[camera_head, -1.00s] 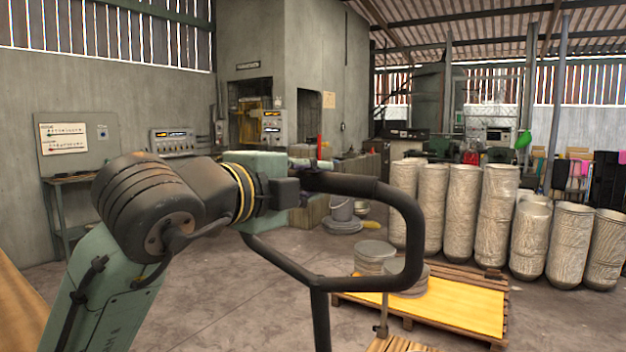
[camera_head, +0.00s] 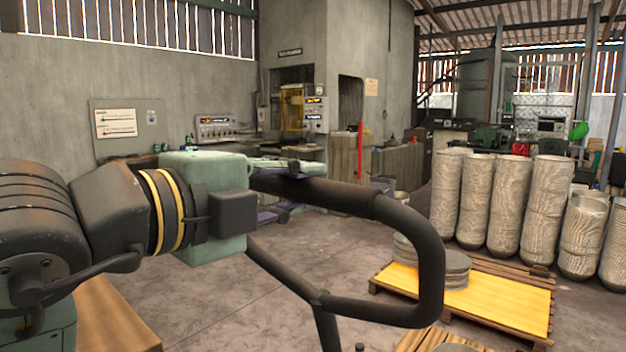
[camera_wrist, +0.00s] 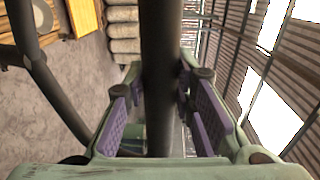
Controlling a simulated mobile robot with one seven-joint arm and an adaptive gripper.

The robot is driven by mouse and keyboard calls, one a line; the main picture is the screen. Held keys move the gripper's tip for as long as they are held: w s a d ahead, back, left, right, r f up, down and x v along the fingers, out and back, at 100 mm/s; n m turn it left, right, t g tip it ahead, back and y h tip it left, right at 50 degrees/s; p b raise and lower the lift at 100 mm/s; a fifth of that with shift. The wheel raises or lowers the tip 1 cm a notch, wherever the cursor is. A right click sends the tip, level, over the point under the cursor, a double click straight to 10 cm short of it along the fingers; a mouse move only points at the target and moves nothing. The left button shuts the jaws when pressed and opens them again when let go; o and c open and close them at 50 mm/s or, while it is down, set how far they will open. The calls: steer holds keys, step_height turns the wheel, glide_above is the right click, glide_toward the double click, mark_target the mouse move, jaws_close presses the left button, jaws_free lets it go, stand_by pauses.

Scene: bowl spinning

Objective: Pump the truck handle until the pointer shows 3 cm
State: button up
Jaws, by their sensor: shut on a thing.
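The truck handle is a black tubular loop (camera_head: 430,262) on a dark post, in front of me in the head view. My gripper (camera_head: 287,180), pale green with purple finger pads, is shut on the upper bar of the loop near its left end. In the wrist view the handle bar (camera_wrist: 161,75) runs upright between the two purple pads of my gripper (camera_wrist: 165,115). The pointer and its scale are not in view. The truck's lower body cannot be made out.
A yellow-topped wooden pallet (camera_head: 500,305) with a stack of grey discs (camera_head: 452,268) lies beyond the handle. Several tall ribbed cylinders (camera_head: 505,205) stand behind it at right. Bare concrete floor (camera_head: 215,310) lies at centre left. A wooden surface (camera_head: 118,315) is at lower left.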

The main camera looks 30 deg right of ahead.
steer(key=shift+f, duration=0.25)
steer(key=s+a+f+b, duration=0.2)
steer(key=a, duration=0.3)
steer(key=s+a+f+b, duration=0.2)
steer(key=a, duration=0.4)
steer(key=shift+s+a+f, duration=0.15)
steer(key=shift+s+f, duration=0.05)
steer(key=shift+s, duration=0.2)
steer(key=s+a+f+b, duration=0.2)
steer(key=a+f+b, duration=0.1)
steer(key=a, duration=0.2)
steer(key=s+a+f+b, duration=0.2)
steer(key=a+f, duration=0.1)
steer(key=a, duration=0.2)
steer(key=shift+s+a+b, duration=0.25)
steer(key=shift+a+b, duration=0.15)
